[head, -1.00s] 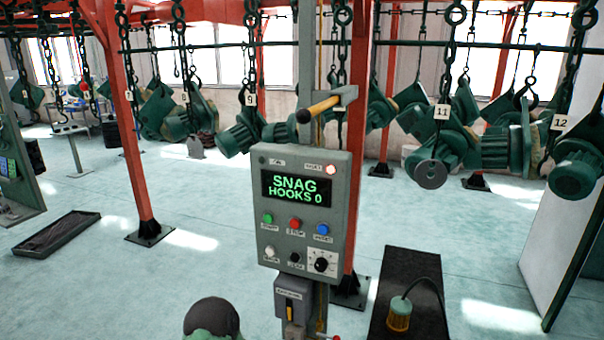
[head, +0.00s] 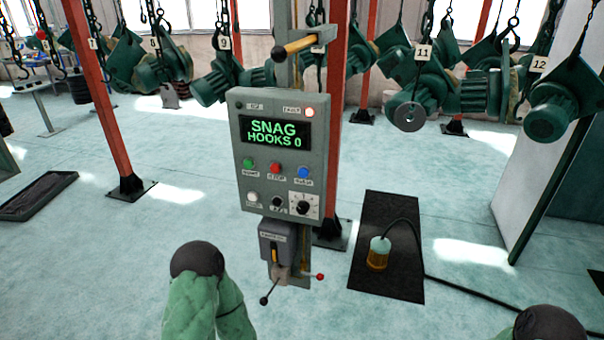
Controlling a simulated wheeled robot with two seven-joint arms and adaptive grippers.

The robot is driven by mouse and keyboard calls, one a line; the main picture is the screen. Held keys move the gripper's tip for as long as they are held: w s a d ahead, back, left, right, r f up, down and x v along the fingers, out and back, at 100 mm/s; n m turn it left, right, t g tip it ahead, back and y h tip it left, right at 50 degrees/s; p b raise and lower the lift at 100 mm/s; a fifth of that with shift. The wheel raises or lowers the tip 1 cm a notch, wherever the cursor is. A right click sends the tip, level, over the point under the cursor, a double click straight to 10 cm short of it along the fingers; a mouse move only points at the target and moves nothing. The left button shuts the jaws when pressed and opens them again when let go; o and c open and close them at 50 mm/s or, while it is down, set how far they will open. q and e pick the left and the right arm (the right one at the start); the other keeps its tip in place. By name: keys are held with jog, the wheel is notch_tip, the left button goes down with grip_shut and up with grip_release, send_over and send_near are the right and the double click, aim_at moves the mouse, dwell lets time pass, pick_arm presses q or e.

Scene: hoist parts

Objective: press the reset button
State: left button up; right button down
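A grey control box (head: 243,183) stands upright on a post in the middle of the head view. Below are a green button (head: 249,163), a red button (head: 275,168) and a blue button (head: 303,172). The small labels are blurred; the one under the blue button may read reset. A white button (head: 252,197), a black button (head: 277,202) and a rotary knob (head: 303,208) sit lower. Neither gripper shows; only parts of my arms appear at the bottom edge.
A lever unit (head: 275,243) with a red-tipped handle hangs below the box. A yellow-handled bar (head: 300,45) sticks out above it. A black mat (head: 385,281) with a corded lamp (head: 378,254) lies right. Red posts (head: 105,110) and hanging green hoists (head: 480,92) stand behind.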

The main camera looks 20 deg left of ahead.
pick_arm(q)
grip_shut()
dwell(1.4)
